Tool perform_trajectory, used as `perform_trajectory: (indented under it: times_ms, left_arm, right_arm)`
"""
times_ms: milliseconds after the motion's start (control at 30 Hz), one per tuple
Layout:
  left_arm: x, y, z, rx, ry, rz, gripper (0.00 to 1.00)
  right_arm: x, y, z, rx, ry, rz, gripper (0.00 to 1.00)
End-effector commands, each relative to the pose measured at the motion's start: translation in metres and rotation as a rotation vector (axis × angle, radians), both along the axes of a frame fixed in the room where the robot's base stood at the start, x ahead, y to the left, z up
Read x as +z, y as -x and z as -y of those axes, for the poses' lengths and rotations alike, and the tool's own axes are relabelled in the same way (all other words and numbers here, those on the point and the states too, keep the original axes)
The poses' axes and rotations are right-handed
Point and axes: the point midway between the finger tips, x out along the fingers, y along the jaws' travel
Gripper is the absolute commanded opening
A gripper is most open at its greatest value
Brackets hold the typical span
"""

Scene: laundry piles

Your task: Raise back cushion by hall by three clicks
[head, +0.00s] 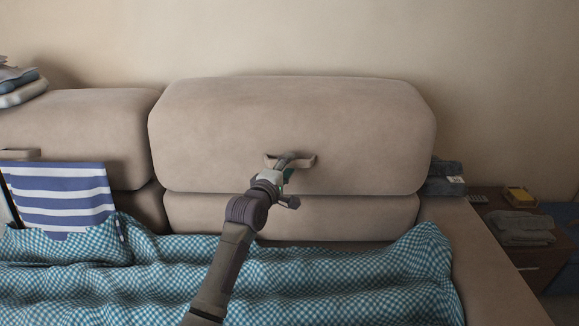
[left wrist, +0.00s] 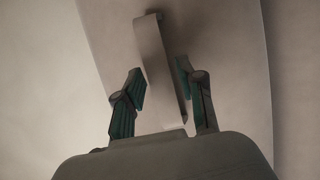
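A big beige back cushion (head: 290,115) stands upright against the wall in the middle of the head view. A pull handle (head: 306,161) sits low on its front face. My left gripper (head: 283,165) is at this handle. My right gripper is not in view.
Blue checked cloth (head: 330,285) covers the seat below. A blue-and-white striped cloth (head: 62,195) hangs at the left cushion. Folded clothes (head: 20,92) lie on top of that cushion. Dark folded cloth (head: 444,178) lies right of the middle cushion. A side table (head: 540,258) holds folded towels (head: 520,226).

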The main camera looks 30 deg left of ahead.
Motion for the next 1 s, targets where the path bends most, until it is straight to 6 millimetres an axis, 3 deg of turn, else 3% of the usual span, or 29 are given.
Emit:
perform_trajectory:
  times_ms: [167,467,700,1000]
  left_arm:
    - [0.000,-0.014,-0.001,0.001,0.000,0.001,0.39]
    - [0.000,-0.016,-0.001,0.001,-0.001,0.001,0.39]
    - [0.000,-0.016,-0.001,0.001,-0.001,0.000,0.01]
    - [-0.001,-0.015,-0.001,0.001,-0.001,0.000,0.00]
  right_arm:
    - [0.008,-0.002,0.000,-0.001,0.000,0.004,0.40]
    - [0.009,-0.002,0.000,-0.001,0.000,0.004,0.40]
    - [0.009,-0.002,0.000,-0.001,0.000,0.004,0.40]
    - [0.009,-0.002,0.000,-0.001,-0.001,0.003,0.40]
